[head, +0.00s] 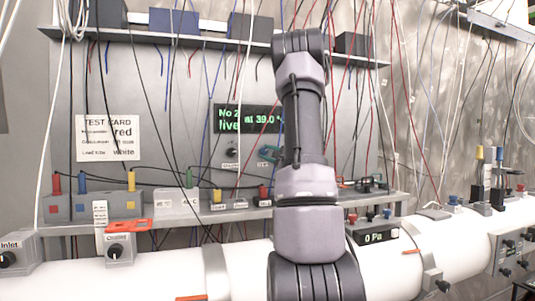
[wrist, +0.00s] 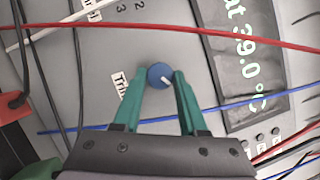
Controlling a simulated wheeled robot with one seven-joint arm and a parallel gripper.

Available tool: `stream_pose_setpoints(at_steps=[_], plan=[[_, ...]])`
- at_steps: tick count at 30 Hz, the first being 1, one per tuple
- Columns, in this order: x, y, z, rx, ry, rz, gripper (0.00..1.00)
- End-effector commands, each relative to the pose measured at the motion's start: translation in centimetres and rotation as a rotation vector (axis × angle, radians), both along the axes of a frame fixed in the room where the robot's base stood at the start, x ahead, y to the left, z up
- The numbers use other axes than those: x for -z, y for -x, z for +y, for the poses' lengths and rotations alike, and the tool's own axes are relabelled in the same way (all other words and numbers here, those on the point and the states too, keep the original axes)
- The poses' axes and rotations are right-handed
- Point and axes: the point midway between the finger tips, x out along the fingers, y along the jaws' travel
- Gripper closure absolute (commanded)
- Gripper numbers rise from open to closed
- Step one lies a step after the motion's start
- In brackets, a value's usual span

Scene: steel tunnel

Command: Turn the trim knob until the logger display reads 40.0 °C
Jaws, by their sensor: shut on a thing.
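The trim knob (wrist: 160,76) is a small round blue knob with a white pointer mark, on a grey panel in the wrist view. A partly covered "Tri..." label (wrist: 120,84) is beside it. My gripper (wrist: 160,82) has green fingers, one on each side of the knob, shut on it. The logger display (wrist: 245,70) is dark with pale green text, and "at 39.0 °C" shows in the wrist view. In the head view the display (head: 240,118) reads "No 2 live at 39.0", its right end hidden behind my arm. The knob is mostly hidden there.
A red wire (wrist: 200,38) crosses above the knob and a blue wire (wrist: 220,112) passes by the fingers in the wrist view. Many wires hang before the panel in the head view. A shelf (head: 180,215) with coloured plugs and a white pipe (head: 170,275) lie below.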

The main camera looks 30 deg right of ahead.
Motion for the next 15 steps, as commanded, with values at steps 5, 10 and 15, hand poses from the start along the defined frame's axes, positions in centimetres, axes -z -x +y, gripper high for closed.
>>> stream_pose_setpoints(at_steps=[5,10,15], plan=[[0.34,0.01,0.08,0.000,-0.162,-0.038,1.00],[0.51,-0.04,0.21,0.001,-0.319,-0.078,1.00],[0.58,-0.02,0.28,0.001,-0.476,-0.119,1.00]])
